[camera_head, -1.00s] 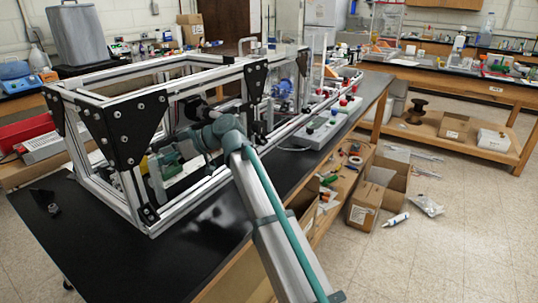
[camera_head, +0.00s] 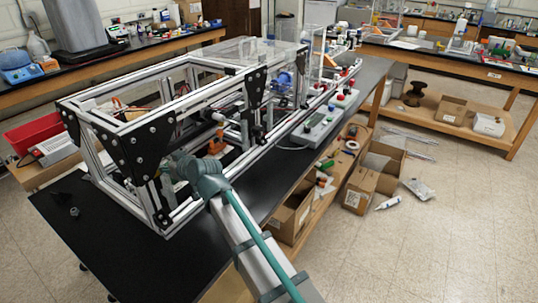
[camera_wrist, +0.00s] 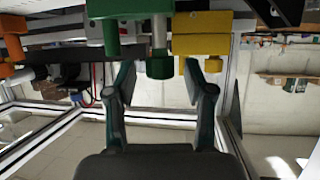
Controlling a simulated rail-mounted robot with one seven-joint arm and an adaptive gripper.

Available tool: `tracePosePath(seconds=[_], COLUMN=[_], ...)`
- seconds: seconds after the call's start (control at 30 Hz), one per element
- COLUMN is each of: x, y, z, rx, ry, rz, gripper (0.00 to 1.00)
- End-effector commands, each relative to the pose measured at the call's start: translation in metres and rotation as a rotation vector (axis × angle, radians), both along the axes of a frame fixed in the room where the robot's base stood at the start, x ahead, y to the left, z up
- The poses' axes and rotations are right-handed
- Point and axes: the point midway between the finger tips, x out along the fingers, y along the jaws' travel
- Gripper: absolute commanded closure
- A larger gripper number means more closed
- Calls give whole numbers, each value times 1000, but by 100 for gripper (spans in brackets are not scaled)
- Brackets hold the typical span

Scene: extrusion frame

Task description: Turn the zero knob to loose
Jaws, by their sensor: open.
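My gripper (camera_wrist: 157,82) is open in the wrist view, with its two dark green fingers spread apart and nothing between the tips. Just beyond the tips, near the middle, is a green knob-like cylinder (camera_wrist: 160,66) below a grey rod (camera_wrist: 159,32). A yellow block with a small round knob (camera_wrist: 213,65) sits to its right, close to the right finger. A larger green body (camera_wrist: 130,9) is above. I cannot tell which piece is the zero knob; no label is readable. In the head view, the gripper is hidden behind my arm and the frame.
The aluminium extrusion frame (camera_head: 185,215) with black corner plates (camera_head: 140,150) surrounds the work area on a black bench (camera_head: 105,250). An orange part (camera_head: 216,135) stands inside it. A grey control box (camera_head: 318,128) lies to the right. The bench's front left is mostly clear.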

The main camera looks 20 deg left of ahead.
Motion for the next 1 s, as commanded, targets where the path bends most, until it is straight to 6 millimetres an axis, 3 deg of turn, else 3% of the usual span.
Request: tracePosePath(seconds=[0.2, 0.27, 0.8, 1.0], x=[-3, -10, -57, -23], y=[0, -14, -90, -107], z=[6, 4, 40, 28], rx=[-2, 2, 2, 2], ry=[-2, -3, -1, -21], rz=[-100, -98, -97, -151], gripper=[47, 47, 47, 47])
